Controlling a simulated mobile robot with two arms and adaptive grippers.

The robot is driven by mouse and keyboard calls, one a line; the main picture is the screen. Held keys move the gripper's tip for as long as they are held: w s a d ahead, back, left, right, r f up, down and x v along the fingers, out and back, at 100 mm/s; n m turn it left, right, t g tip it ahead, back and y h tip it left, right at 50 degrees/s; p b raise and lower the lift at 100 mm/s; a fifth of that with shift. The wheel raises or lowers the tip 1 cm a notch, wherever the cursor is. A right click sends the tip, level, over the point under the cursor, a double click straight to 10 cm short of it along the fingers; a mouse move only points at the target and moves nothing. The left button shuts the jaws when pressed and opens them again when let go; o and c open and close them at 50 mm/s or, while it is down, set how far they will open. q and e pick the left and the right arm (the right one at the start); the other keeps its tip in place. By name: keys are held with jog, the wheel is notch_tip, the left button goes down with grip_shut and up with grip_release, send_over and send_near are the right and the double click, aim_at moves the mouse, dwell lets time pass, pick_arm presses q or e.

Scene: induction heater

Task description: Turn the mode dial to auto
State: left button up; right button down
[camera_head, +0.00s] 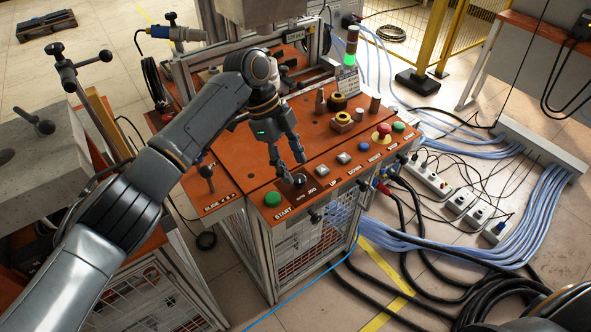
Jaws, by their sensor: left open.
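The mode dial (299,180) is a small black knob on the sloped front panel of the orange machine. It sits between the green start button and the up/down buttons. A label reading AUTO and JOG is in front of it. Which mark the dial points to is too small to tell. My left gripper (291,168) is open and points down, with its fingertips just above and behind the dial. Whether a fingertip touches the dial I cannot tell. The gripper looks empty. My right gripper is not in view.
Near the dial are the green start button (272,199), a grey button (343,158), a blue button (364,146) and a red emergency stop (382,132). A black-knobbed lever (207,173) stands left of the panel. A lit signal tower (350,47) rises behind. Cables cover the floor at right.

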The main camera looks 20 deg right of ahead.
pick_arm(q)
jog(key=v, duration=0.9)
